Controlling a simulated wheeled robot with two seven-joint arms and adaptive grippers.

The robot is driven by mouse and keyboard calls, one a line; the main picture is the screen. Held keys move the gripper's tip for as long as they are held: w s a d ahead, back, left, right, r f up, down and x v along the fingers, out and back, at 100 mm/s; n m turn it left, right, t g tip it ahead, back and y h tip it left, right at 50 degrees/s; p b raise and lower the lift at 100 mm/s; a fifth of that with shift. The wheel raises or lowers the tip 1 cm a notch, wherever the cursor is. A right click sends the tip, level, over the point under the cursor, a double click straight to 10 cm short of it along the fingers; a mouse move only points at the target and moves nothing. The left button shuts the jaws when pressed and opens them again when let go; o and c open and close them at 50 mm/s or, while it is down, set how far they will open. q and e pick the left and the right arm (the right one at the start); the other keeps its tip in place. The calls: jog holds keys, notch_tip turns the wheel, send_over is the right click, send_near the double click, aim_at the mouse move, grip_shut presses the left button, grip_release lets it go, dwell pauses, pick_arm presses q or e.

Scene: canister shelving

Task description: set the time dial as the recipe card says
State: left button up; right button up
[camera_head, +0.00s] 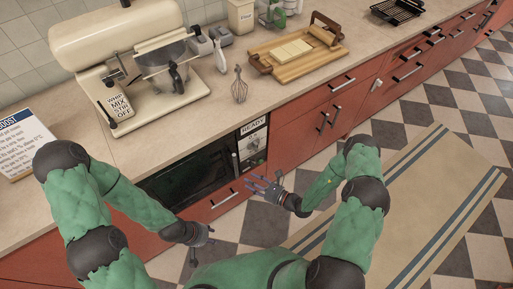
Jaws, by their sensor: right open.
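The recipe card (20,145) stands on the counter at the far left, with a blue heading and small text that I cannot read fully; part of it is cut off by the picture edge. The oven (190,180) is built into the counter front. Its side panel reads "READY" and bears a small round dial (253,147); its setting is too small to read. My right gripper (257,184) is open and empty, below the panel and apart from the dial. My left gripper (201,246) hangs low in front of the drawer below the oven; its fingers are small and unclear.
A cream stand mixer (112,52) with a "WHIP MIX STIR OFF" plate stands on the counter. A whisk (240,86), a wooden board (293,58) and a black rack (398,10) lie to the right. A striped rug (420,195) covers the open floor.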

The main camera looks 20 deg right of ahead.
aim_at(256, 149)
jog(key=w+d+m+t+h, duration=0.4)
jog(key=w+d+t+h, duration=0.15)
jog(key=d, duration=0.35)
jog(key=shift+g, duration=0.35)
jog(key=b+x, duration=0.1)
jog(key=x, duration=0.8)
jog(key=shift+w+a+r, duration=0.1)
jog(key=shift+w+r, duration=0.05)
jog(key=shift+w, duration=0.15)
grip_shut()
